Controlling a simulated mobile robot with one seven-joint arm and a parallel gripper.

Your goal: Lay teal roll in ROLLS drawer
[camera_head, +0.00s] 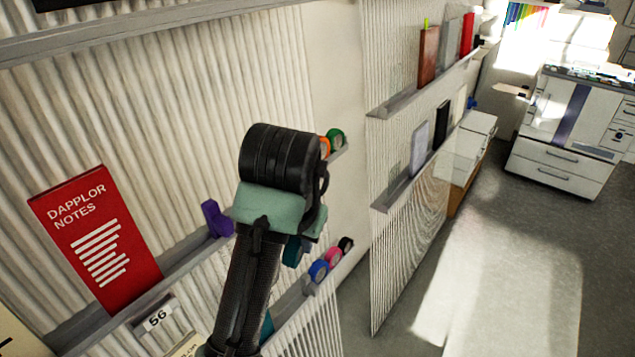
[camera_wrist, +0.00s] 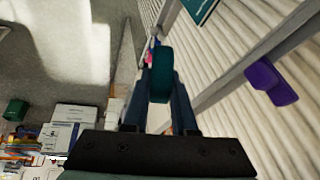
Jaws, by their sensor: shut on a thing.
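The teal roll (camera_wrist: 160,78) is between the two fingers of my gripper (camera_wrist: 161,92) in the wrist view, and the gripper is shut on it. It is held off the floor, near the ribbed wall. In the head view a part of the teal roll (camera_head: 291,250) shows just below my wrist, which hides the fingers. A white cabinet with drawers (camera_head: 559,159) stands at the far right, well away from my gripper. Its drawer fronts look shut, and I cannot read a ROLLS label on it.
Ledges on the ribbed wall hold a red DAPPLOR NOTES book (camera_head: 95,240), a purple object (camera_head: 216,219), and several coloured rolls (camera_head: 318,271) close to my arm. A second ribbed panel (camera_head: 392,235) stands further right. The sunlit floor (camera_head: 500,290) before the cabinet is clear.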

